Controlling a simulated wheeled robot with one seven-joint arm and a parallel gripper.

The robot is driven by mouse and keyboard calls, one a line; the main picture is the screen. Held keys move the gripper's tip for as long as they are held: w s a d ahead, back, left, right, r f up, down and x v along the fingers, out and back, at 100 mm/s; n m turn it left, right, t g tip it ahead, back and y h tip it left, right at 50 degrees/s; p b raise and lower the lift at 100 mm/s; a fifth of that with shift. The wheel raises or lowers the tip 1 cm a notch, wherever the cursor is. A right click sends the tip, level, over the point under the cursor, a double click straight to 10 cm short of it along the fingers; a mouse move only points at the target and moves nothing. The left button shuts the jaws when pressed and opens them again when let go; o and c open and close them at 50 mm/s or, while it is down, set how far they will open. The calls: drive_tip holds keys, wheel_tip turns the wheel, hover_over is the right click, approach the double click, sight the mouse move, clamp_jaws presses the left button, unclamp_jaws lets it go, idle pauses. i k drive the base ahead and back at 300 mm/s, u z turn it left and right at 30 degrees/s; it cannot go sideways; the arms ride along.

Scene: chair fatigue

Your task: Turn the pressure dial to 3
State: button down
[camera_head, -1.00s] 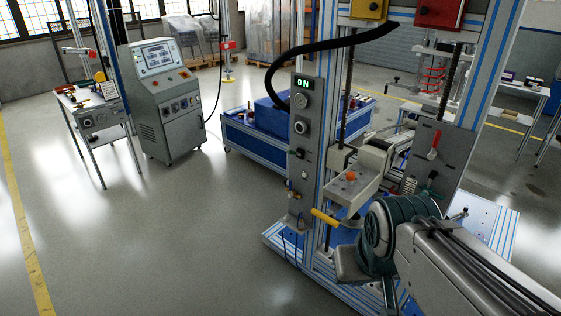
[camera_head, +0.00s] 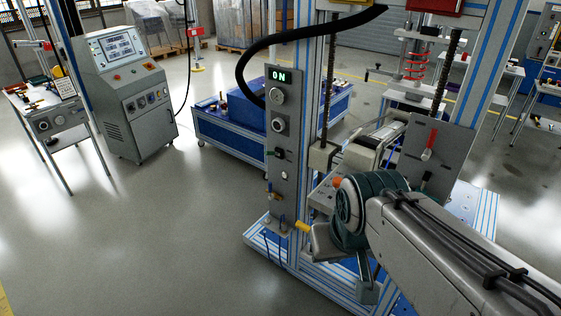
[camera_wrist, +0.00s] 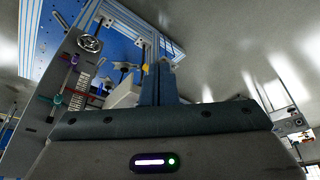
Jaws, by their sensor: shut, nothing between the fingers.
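A grey control panel (camera_head: 281,165) with a lit "ON" display stands on the blue-and-silver frame. Two round dial-like parts sit below the display, an upper one (camera_head: 277,96) and a lower one (camera_head: 278,126). Their markings are too small to read, so I cannot tell which is the pressure dial or its setting. The wrist view shows another round dial (camera_wrist: 90,43) on a grey plate; its numbers are unreadable. My gripper (camera_wrist: 158,85) shows shut and empty in the wrist view, apart from that dial. In the head view my arm hides most of it.
A grey plate with a red-handled lever (camera_head: 430,145) stands behind my arm. A yellow handle (camera_head: 302,227) is close beside my arm's wrist. A black hose (camera_head: 305,42) arches over the panel. A console (camera_head: 125,85) and a table stand left. Floor at lower left is clear.

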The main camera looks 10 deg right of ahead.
sight(278, 124)
drive_tip(key=k, duration=0.6)
drive_tip(key=u, duration=0.7)
drive_tip(key=i, duration=1.4)
drive_tip(key=z, duration=0.45)
